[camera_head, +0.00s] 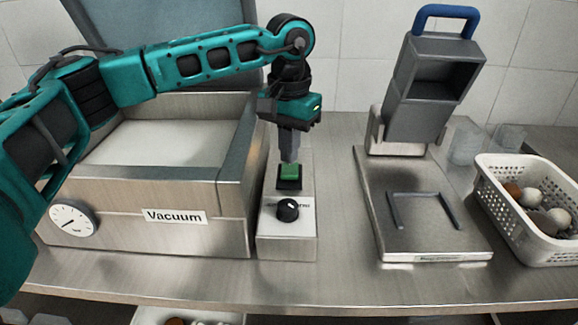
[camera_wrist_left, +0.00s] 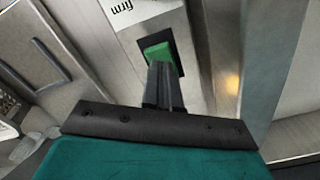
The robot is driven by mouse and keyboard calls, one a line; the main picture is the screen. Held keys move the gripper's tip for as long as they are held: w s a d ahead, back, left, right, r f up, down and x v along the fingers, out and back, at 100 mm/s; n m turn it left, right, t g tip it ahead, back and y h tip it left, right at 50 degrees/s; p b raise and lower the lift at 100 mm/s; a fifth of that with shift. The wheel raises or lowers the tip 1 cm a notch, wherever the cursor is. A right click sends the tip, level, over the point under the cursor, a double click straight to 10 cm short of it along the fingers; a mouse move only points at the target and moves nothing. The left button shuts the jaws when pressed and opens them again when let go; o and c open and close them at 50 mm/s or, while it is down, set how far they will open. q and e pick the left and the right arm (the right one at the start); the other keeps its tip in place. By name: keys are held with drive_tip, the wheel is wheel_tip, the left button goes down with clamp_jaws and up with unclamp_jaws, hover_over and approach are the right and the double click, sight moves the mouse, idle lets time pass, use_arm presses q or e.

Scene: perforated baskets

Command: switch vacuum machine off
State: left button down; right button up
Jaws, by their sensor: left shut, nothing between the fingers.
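The vacuum machine (camera_head: 140,217) stands at the left of the counter with its lid raised, a "Vacuum" label and a round gauge on its front. A narrow control box (camera_head: 287,240) stands beside it on the right. On its top are a green switch (camera_head: 289,173) in a black frame and a black knob (camera_head: 288,210). The green switch also shows in the left wrist view (camera_wrist_left: 157,52). My left gripper (camera_head: 289,158) points down, shut and empty, its tips right at the green switch; I cannot tell whether they touch it. My right gripper is not in view.
A slicer-like device with a blue handle (camera_head: 447,12) stands to the right on a metal base (camera_head: 425,235). A white perforated basket (camera_head: 530,220) with several round items is at the far right. Clear containers stand behind it. The counter's front strip is clear.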

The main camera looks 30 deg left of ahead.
sight(289, 172)
use_arm(q)
drive_tip(key=shift+f+b, duration=0.3)
drive_tip(key=shift+f, duration=0.2)
drive_tip(key=shift+f+b, duration=0.6)
drive_tip(key=shift+f, duration=0.4)
idle(0.4)
drive_tip(key=shift+r, duration=0.2)
drive_tip(key=shift+r+p, duration=2.7)
drive_tip(key=shift+r, duration=0.75)
drive_tip(key=shift+f, duration=0.15)
